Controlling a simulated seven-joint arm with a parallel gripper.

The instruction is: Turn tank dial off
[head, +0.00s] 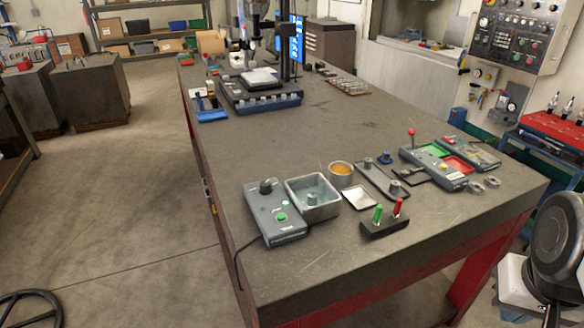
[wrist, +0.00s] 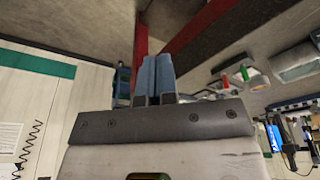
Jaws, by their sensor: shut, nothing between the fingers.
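A grey control box (head: 277,212) lies on the near left part of the dark workbench. It has a black dial (head: 267,187) at its far end and a green button. The dial's setting is too small to read. A metal tank (head: 313,198) stands right beside the box on its right. My gripper (wrist: 156,57) shows in the wrist view with its two blue fingers shut together and nothing between them. It is away from the dial, which I cannot make out in the wrist view. I cannot make out my gripper's fingers in the head view.
A black holder (head: 384,228) with green and red handles stands right of the tank. Trays, a brass-coloured cup (head: 341,174) and a lever box (head: 433,166) sit farther right. A press base (head: 262,97) stands at the back. The middle of the bench (head: 290,140) is clear.

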